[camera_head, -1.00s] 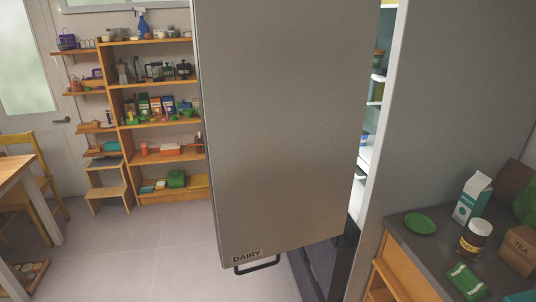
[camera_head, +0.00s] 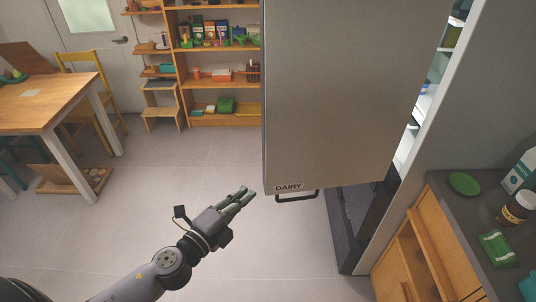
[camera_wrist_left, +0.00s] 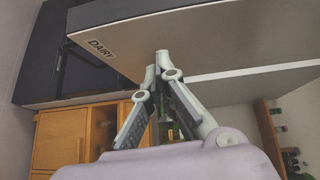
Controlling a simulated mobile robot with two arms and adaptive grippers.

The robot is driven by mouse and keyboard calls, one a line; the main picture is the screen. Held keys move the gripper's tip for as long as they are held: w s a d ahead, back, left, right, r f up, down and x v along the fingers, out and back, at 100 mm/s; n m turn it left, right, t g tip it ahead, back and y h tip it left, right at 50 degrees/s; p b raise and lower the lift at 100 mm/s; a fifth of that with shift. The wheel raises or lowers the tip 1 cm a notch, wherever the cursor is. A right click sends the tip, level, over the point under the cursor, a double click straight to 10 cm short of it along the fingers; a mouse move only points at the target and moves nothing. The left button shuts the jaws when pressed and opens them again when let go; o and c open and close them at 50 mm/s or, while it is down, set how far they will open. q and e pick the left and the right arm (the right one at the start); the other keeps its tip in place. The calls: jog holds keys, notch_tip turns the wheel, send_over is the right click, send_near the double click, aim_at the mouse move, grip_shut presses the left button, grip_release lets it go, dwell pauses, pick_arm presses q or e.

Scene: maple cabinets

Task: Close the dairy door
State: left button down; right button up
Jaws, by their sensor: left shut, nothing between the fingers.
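The dairy door (camera_head: 340,90) is a large grey panel labelled DAIRY at its lower left corner, with a black handle (camera_head: 297,197) under that corner. It stands open, with a gap on its right showing the lit fridge shelves (camera_head: 428,95). My left gripper (camera_head: 250,193) is shut and empty, just left of the door's lower left corner in the head view. In the left wrist view the door (camera_wrist_left: 200,32) is above and behind the closed fingertips (camera_wrist_left: 162,55); I cannot tell whether they touch it. The right gripper is not in view.
A counter (camera_head: 465,215) with a green plate, a jar and a carton stands at the right. A wooden table (camera_head: 50,105) and yellow chair (camera_head: 88,85) stand at the left. A wooden shelf unit (camera_head: 215,60) is at the back. The floor between is clear.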

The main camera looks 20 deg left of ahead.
pick_arm(q)
notch_tip(320, 180, up, 2)
jog(key=p, duration=0.4)
send_near(279, 147)
jog(key=d, duration=0.3)
jog(key=shift+m+h, duration=0.3)
jog(key=shift+m, duration=0.1)
jog(key=shift+w+a+f, duration=0.1)
jog(key=shift+w+a, duration=0.2)
jog(key=shift+w, duration=0.45)
jog(key=shift+w+a+f, duration=0.1)
jog(key=shift+w+a, duration=0.25)
jog(key=shift+w, duration=0.4)
jog(key=shift+w+a, duration=0.3)
jog(key=shift+w, duration=0.45)
